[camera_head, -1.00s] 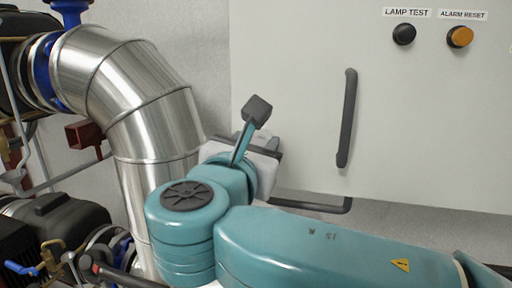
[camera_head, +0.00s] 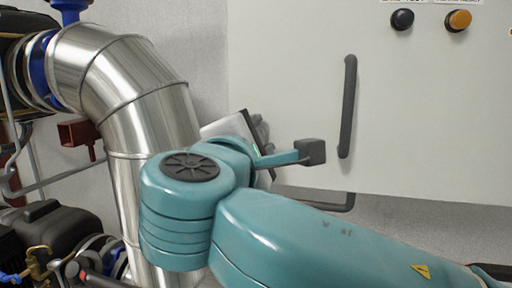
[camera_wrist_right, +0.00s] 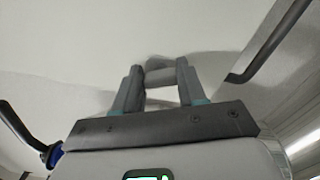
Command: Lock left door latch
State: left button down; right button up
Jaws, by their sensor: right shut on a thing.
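The left door latch (camera_wrist_right: 160,72) is a small grey piece on the pale cabinet door (camera_head: 285,85). In the right wrist view it sits between the two dark fingers of my right gripper (camera_wrist_right: 158,84), which is shut on it. In the head view my right gripper (camera_head: 262,130) is at the lower left edge of the door, and my teal wrist mostly hides it and the latch. The long dark door handle (camera_head: 348,108) is upright, to the right of the gripper and apart from it. My left gripper is in neither view.
A shiny metal pipe elbow (camera_head: 125,85) stands close left of my right wrist. A dark rail (camera_head: 315,198) runs below the door. Black and orange buttons (camera_head: 402,19) are at the upper right. Pumps and valves (camera_head: 50,235) fill the lower left.

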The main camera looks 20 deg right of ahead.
jog(key=m+b, duration=0.2)
jog(key=m, duration=0.2)
jog(key=shift+f+m, duration=0.1)
jog(key=shift+m, duration=0.3)
dwell(0.4)
jog(key=o, duration=1.1)
jog(key=shift+s, duration=0.1)
jog(key=shift+c, duration=0.2)
jog(key=b+v, duration=0.1)
jog(key=v, duration=1.1)
